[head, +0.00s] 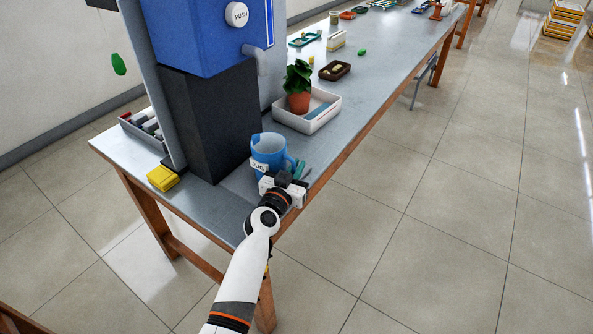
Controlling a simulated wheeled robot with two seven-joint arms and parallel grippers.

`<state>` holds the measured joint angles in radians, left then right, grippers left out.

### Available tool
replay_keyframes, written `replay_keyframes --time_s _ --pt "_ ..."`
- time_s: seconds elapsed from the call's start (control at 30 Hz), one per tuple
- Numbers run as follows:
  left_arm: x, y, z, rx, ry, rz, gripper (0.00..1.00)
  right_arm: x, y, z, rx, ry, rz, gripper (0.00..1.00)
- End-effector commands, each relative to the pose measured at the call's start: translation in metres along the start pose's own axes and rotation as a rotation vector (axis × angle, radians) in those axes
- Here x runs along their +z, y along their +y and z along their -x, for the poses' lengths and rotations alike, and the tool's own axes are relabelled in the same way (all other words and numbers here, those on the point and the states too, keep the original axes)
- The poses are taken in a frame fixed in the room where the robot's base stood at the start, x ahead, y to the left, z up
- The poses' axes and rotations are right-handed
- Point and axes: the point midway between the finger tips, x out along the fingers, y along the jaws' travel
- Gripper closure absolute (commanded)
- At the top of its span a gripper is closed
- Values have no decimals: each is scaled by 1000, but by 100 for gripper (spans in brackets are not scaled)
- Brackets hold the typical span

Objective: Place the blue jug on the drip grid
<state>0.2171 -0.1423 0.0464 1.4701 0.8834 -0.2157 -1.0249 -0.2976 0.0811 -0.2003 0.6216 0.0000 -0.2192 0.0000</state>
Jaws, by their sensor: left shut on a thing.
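The blue jug (264,146), with a white label, stands upright by the near edge of the grey table, to the right of the dispenser's black base. My left gripper (285,180) is shut on the jug at its handle side, on the near right. The gripper hides part of the handle and the jug's lower part. I cannot tell whether the jug touches the table. I cannot make out the drip grid. A blue dispenser (200,35) with a white push button and a grey spout stands on the black base (212,120). My right gripper is not in view.
A white tray (329,116) with a potted plant (299,88) stands just behind the jug. A yellow block (162,178) lies left of the black base. A teal item (303,170) is close to my gripper. The table (225,205) is bare in front.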

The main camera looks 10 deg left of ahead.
Motion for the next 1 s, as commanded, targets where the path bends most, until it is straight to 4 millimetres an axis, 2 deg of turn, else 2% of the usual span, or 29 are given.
replay_keyframes --time_s 0.13,0.17,0.2,0.3,0.57,0.67,0.77,1.0 --pt "-4 0 0 1 -1 -2 100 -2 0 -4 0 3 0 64" --pt "-4 0 0 1 0 -1 89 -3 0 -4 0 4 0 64" --pt "-3 0 0 1 0 -1 83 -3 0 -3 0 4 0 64" --pt "-3 0 0 1 0 0 69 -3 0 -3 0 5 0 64" --pt "-2 0 0 0 0 0 69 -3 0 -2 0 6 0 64" --pt "4 0 0 0 0 1 69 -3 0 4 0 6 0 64" --pt "-1 0 15 0 2 -1 69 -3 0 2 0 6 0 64" --pt "-1 0 68 1 2 -3 69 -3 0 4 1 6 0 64"
